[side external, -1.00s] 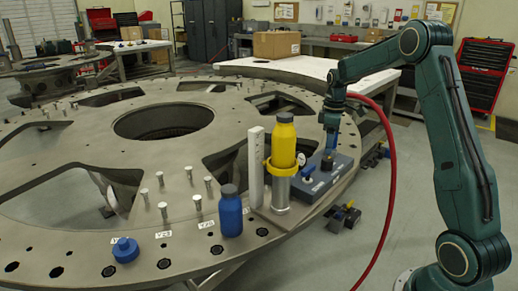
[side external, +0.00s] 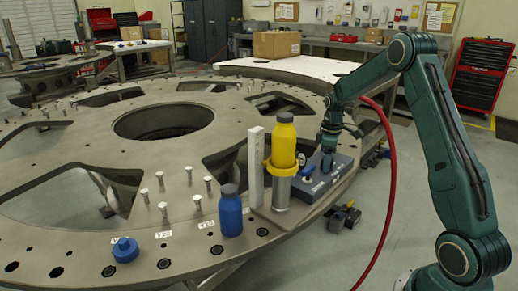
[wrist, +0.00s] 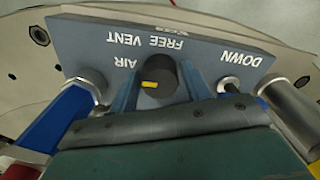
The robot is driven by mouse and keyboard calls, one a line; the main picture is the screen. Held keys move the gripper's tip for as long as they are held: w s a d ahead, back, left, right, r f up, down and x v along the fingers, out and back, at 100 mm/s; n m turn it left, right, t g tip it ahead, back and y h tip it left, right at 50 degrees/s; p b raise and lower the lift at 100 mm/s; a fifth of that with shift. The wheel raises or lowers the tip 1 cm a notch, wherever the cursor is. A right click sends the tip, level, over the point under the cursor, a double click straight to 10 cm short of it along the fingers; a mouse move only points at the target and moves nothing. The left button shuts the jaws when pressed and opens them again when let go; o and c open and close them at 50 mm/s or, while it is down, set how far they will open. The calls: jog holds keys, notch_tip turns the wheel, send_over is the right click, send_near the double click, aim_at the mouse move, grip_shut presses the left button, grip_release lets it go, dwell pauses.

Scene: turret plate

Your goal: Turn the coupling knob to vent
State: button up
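The coupling knob (wrist: 158,80) is a dark round knob with a yellow mark on its left side in the wrist view. It sits on a blue-grey panel (wrist: 220,50) with white labels that read AIR, VENT, FREE and DOWN, seen upside down. The yellow mark points left, below the AIR label. The two blue fingers of my gripper (wrist: 158,88) stand on either side of the knob, very close to it. I cannot tell whether they touch it. In the side view my gripper (side external: 327,158) is down at the panel (side external: 328,183) and hides the knob.
A yellow bottle (side external: 283,142) in a ringed holder stands left of the panel, near a white upright (side external: 256,168). A blue bottle (side external: 230,212) and blue cap (side external: 125,250) are on the turret plate (side external: 60,215). A red hose (side external: 392,190) hangs right of the panel.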

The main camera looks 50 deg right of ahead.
jog(key=c, duration=0.6)
jog(key=shift+c, duration=0.2)
jog(key=shift+m, duration=0.4)
jog(key=m, duration=0.8)
jog(key=o, duration=1)
